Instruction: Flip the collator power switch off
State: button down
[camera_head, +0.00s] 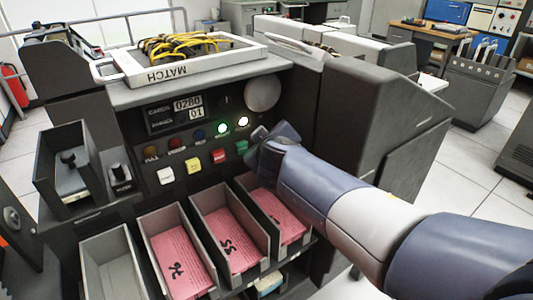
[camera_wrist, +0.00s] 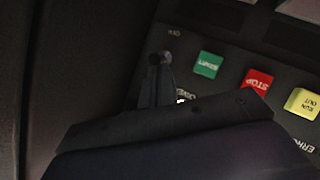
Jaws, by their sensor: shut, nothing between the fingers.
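The collator's sloping dark control panel (camera_head: 190,148) faces me in the head view. My gripper (camera_head: 258,135) is at its right end, beside the green START button (camera_head: 241,147). In the wrist view, the narrow fingers of my gripper (camera_wrist: 155,62) are shut with nothing between them. A small dark round part, apparently the power switch (camera_wrist: 166,58), shows at their tips, near an upside-down ON label and a partly covered POWER label. I cannot tell whether the fingers touch it or which way it is set. In the head view my gripper hides the switch.
The START (camera_wrist: 208,64), red STOP (camera_wrist: 257,81) and yellow RUN OUT (camera_wrist: 303,103) buttons are close by. Green (camera_head: 222,128) and white (camera_head: 243,121) lamps are lit. Card pockets with pink cards (camera_head: 235,240) lie below my arm. A MATCH plugboard (camera_head: 180,72) sits on top.

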jog(key=shift+s+d+f+m+t+y+b, duration=0.1)
jog(key=shift+f+m+t+y+b, duration=0.45)
jog(key=shift+b, duration=2.95)
jog(key=shift+f+t+h+b, duration=0.25)
jog(key=shift+f+t+b, duration=0.1)
jog(key=shift+b, duration=0.55)
jog(key=shift+r+n, duration=0.2)
jog(key=shift+n, duration=0.05)
jog(key=shift+s, duration=0.1)
